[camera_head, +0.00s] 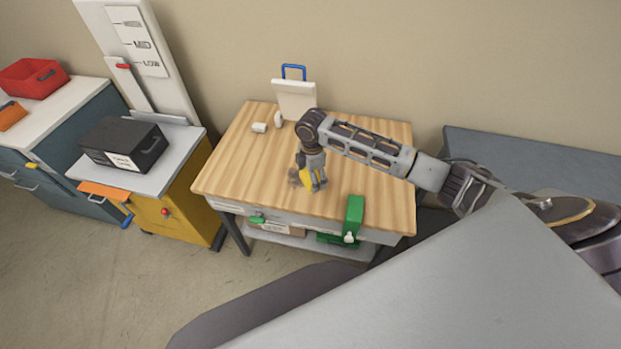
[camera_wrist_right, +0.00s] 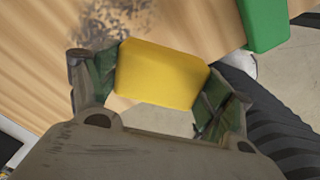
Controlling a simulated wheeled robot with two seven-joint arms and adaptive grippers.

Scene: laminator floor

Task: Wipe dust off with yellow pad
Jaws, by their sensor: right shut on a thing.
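The yellow pad (camera_wrist_right: 162,75) is held between the two fingers of my right gripper (camera_wrist_right: 160,88) in the right wrist view. In the head view the right gripper (camera_head: 312,180) points down over the front middle of the wooden table (camera_head: 245,165), with the pad (camera_head: 309,179) partly hidden by the fingers. A dark, speckled dust patch (camera_wrist_right: 118,20) lies on the wood beside the pad in the wrist view. In the head view the dust (camera_head: 295,178) shows just left of the gripper. I cannot tell whether the pad touches the wood. My left gripper is not in view.
A green bracket-like part (camera_head: 354,215) stands at the table's front right edge. A white board with a blue handle (camera_head: 296,100) and small white pieces (camera_head: 260,127) are at the back. A black box (camera_head: 123,143) sits on the yellow cabinet at left. The table's right side is clear beneath my arm.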

